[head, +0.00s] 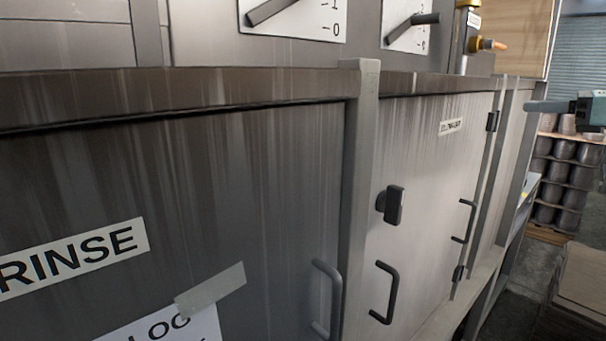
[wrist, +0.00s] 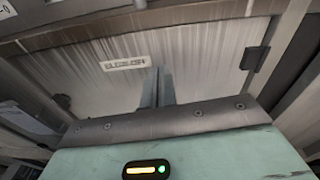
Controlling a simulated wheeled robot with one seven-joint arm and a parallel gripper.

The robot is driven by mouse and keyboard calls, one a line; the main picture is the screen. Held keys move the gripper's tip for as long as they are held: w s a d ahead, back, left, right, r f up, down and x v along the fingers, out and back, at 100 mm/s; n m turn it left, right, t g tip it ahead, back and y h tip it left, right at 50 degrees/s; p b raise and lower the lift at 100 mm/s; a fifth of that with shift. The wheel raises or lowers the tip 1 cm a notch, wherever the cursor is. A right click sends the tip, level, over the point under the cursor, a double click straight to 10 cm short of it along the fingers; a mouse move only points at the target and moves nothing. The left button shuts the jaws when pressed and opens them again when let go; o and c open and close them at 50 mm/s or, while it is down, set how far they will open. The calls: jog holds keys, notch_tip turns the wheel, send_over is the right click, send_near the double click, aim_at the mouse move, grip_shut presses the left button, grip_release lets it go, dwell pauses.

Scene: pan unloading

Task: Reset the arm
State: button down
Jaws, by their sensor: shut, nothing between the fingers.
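My gripper (wrist: 159,80) shows in the wrist view, its two thin grey fingers together with nothing between them. They point at a streaked metal panel (wrist: 205,65) with a small label (wrist: 125,62). A gap to the panel cannot be judged from this view. The rest of my arm is out of the picture there.
The machine has a RINSE label (head: 72,259), a black latch (head: 393,205), and bar handles (head: 384,292) that stick out. Control levers (head: 272,10) are above.

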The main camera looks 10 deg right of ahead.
jog(key=a+f+n+g, duration=0.4)
jog(key=a+f+g, duration=0.1)
jog(key=a+f, duration=0.45)
jog(key=s+a+f+n+g+h, duration=0.4)
jog(key=s+a+f+n, duration=0.2)
jog(key=f+n, duration=0.4)
jog(key=s+a+f+n+g+h, duration=0.3)
jog(key=s+a+f+n+h, duration=0.3)
jog(key=f+n, duration=0.4)
jog(key=s+a+n+g+b, duration=0.1)
jog(key=s+a+n, duration=0.5)
jog(key=a, duration=0.4)
jog(key=s+a+n+g+y, duration=0.1)
jog(key=s+a+n, duration=0.5)
jog(key=a, duration=0.4)
jog(key=shift+s+a+f+b, duration=0.2)
jog(key=shift+s+b, duration=0.2)
jog(key=shift+s, duration=0.5)
